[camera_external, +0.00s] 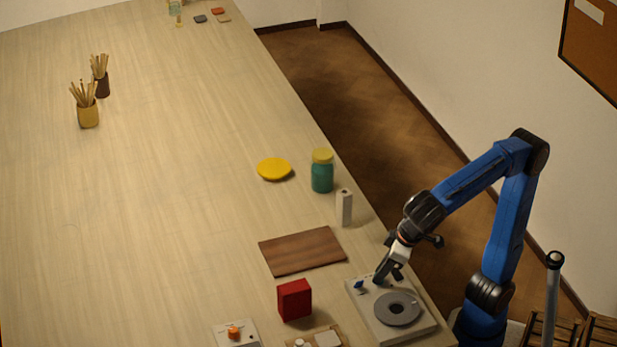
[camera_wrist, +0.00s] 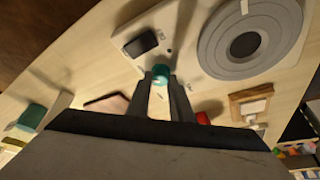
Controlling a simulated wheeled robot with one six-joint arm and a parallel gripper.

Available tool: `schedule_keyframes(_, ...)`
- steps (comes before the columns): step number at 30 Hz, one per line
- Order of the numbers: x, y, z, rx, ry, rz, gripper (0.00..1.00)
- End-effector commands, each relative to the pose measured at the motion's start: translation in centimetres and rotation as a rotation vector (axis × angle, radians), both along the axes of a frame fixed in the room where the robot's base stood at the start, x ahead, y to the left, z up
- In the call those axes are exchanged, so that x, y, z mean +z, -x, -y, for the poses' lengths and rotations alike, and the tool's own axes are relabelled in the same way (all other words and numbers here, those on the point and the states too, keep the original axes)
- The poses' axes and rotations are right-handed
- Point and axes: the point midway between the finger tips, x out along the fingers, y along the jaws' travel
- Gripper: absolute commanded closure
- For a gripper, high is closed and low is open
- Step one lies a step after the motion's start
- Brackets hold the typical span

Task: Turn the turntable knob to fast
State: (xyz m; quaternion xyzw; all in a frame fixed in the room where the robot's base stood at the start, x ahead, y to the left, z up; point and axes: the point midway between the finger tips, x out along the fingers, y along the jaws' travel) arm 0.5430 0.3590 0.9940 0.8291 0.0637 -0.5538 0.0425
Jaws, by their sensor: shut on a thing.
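The turntable (camera_external: 425,325) is a pale box with a grey round platter (camera_external: 397,308) at the near right of the table. Its platter also shows at the upper right of the wrist view (camera_wrist: 218,55). A dark rectangular part (camera_wrist: 140,43) lies beside the knob. The small markings around the knob are too small to read.
A white upright block (camera_external: 344,208), a teal jar (camera_external: 322,176) and a yellow disc (camera_external: 274,168) are farther back.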

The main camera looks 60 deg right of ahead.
Motion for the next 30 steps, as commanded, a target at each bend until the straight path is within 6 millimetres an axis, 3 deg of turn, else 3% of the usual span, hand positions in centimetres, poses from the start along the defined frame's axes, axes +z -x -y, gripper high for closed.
schedule_keyframes(1, 0.0, 0.0, 0.0, 0.0, 0.0, 0.0, 0.73)
schedule_keyframes(3, 0.0, 0.0, 0.0, 0.0, 0.0, 0.0, 0.61)
schedule_keyframes(16, 0.9, 0.4, 0.0, 0.001, -0.001, 0.0, 0.61)
schedule_keyframes(30, 9.0, 3.7, 0.5, 0.002, -0.004, 0.001, 0.61)
